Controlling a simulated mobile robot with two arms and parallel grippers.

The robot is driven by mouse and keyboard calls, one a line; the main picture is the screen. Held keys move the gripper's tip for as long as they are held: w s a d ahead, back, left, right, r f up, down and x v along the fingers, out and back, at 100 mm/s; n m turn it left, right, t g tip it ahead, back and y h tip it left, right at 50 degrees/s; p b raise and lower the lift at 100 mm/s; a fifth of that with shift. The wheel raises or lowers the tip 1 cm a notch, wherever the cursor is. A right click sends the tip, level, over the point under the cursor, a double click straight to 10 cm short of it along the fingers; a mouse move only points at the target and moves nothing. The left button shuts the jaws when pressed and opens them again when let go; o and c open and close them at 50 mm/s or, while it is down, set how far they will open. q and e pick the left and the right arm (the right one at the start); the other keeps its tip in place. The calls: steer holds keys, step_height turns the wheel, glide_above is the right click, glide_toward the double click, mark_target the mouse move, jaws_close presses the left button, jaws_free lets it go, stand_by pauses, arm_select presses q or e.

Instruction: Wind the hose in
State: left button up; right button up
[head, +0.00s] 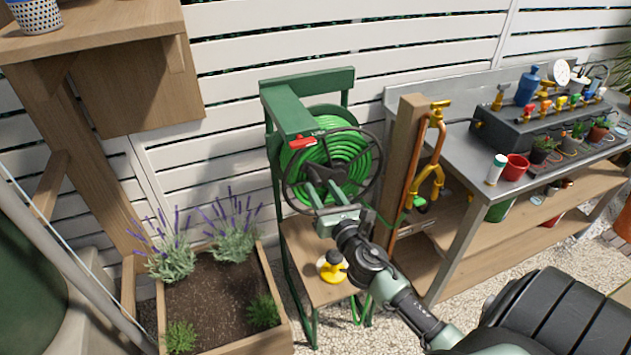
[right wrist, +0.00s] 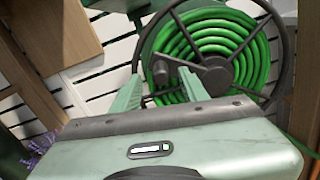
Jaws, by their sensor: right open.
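The green hose (head: 352,150) lies in coils on the reel, which hangs in a green metal frame (head: 285,108). The coils also show in the right wrist view (right wrist: 222,40). A dark spoked crank wheel (head: 379,153) is on the reel's front. My right gripper (head: 321,184) is open in front of the wheel's lower part. In the right wrist view, a dark crank knob (right wrist: 160,72) appears between its two fingers (right wrist: 160,90); whether they touch it I cannot tell. A red lever (head: 301,143) is on the frame. My left gripper is not in view.
A wooden post with a copper pipe and brass taps (head: 436,175) stands right of the reel. A yellow and black object (head: 332,267) sits on the low wooden shelf below. A lavender planter (head: 215,300) is at left, a potting bench (head: 455,150) at right.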

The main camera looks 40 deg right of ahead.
mark_target(319, 185)
steer(key=x, duration=0.5)
steer(key=shift+c, duration=0.3)
jaws_close()
steer(key=shift+f, duration=0.1)
stand_by(1.0)
